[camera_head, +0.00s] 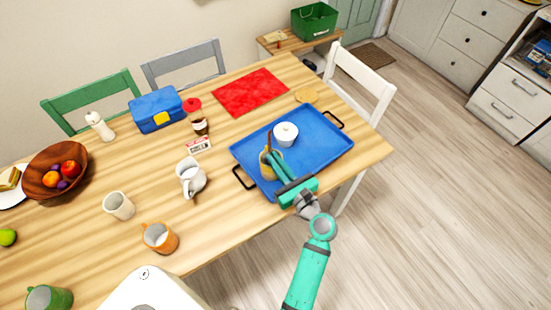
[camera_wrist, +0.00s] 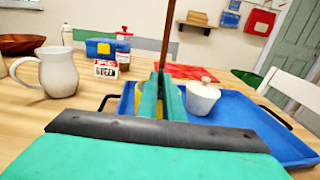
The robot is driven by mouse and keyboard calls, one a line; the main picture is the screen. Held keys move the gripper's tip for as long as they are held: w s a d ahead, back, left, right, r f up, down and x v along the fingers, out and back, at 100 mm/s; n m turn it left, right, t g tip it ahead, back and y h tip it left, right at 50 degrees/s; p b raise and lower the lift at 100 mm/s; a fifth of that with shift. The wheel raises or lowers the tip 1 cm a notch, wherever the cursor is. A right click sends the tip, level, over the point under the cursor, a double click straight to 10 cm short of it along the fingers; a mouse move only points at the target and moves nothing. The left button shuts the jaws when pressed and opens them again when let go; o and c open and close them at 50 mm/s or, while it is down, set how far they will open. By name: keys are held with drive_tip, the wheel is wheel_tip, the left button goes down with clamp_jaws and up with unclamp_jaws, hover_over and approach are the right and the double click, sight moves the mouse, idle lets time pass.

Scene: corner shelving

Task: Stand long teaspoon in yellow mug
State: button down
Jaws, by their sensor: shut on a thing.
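The yellow mug (camera_head: 265,170) stands on the left part of the blue tray (camera_head: 318,150), partly covered by my gripper. In the wrist view a little yellow shows behind my fingers. My gripper (camera_head: 271,156) is shut on the long teaspoon (camera_wrist: 166,38), a thin brown stick that rises about upright above the fingertips (camera_wrist: 161,85). In the head view the teaspoon shows at the mug's opening. Its lower end is hidden, so I cannot tell how deep it sits in the mug.
A white lidded pot (camera_head: 286,134) stands on the tray close behind the mug. A white pitcher (camera_head: 191,178) stands left of the tray, with an orange mug (camera_head: 160,238) and a white cup (camera_head: 119,206) farther left. The tray's right part is clear.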

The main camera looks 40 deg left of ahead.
drive_tip(key=shift+f, duration=0.1)
drive_tip(key=c, duration=1.8)
unclamp_jaws()
drive_tip(key=v, duration=1)
drive_tip(key=shift+s+d, duration=0.15)
drive_tip(key=shift+d, duration=0.25)
